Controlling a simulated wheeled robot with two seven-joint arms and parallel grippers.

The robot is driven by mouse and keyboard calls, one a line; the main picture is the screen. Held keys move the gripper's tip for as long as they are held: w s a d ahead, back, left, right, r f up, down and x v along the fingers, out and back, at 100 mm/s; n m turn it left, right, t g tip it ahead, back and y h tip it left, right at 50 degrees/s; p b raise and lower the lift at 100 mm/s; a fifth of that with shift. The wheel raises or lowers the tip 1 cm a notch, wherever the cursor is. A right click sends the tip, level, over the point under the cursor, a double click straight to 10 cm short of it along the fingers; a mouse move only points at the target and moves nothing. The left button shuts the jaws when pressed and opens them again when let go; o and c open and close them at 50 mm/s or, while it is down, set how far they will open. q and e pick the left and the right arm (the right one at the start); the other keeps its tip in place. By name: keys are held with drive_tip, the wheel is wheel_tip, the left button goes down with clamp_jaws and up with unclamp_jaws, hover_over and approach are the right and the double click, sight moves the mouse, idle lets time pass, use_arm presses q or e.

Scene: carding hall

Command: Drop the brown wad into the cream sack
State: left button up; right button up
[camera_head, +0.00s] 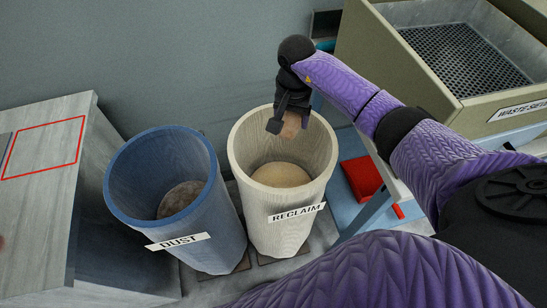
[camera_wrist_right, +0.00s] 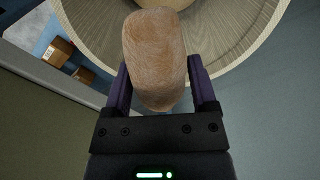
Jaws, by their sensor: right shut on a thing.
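The brown wad (camera_wrist_right: 155,60) is held between the two fingers of my right gripper (camera_wrist_right: 162,85), which is shut on it. In the head view my right gripper (camera_head: 285,122) is over the back right part of the mouth of the cream sack (camera_head: 280,222), labelled RECLAIM. A bit of the brown wad (camera_head: 291,124) shows beside the fingers there. The sack stands upright and open, with a tan mass visible inside. In the wrist view the sack's rim (camera_wrist_right: 228,55) curves behind the wad. My left gripper is not in view.
A blue sack (camera_head: 205,235) labelled DUST stands just left of the cream one. A grey table (camera_head: 40,215) with a red outlined square is at the left. A waste bin with a mesh (camera_head: 465,60) is at the upper right. A red object (camera_head: 361,177) lies right of the cream sack.

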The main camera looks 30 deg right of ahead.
wheel_tip(320, 180, down, 2)
drive_tip(key=shift+b, duration=0.35)
drive_tip(key=o, duration=1.3)
drive_tip(key=shift+r, duration=0.1)
wheel_tip(320, 180, up, 10)
drive_tip(key=shift+a+f+p, duration=0.1)
drive_tip(key=shift+p, duration=1.1)
drive_tip(key=shift+s, duration=0.1)
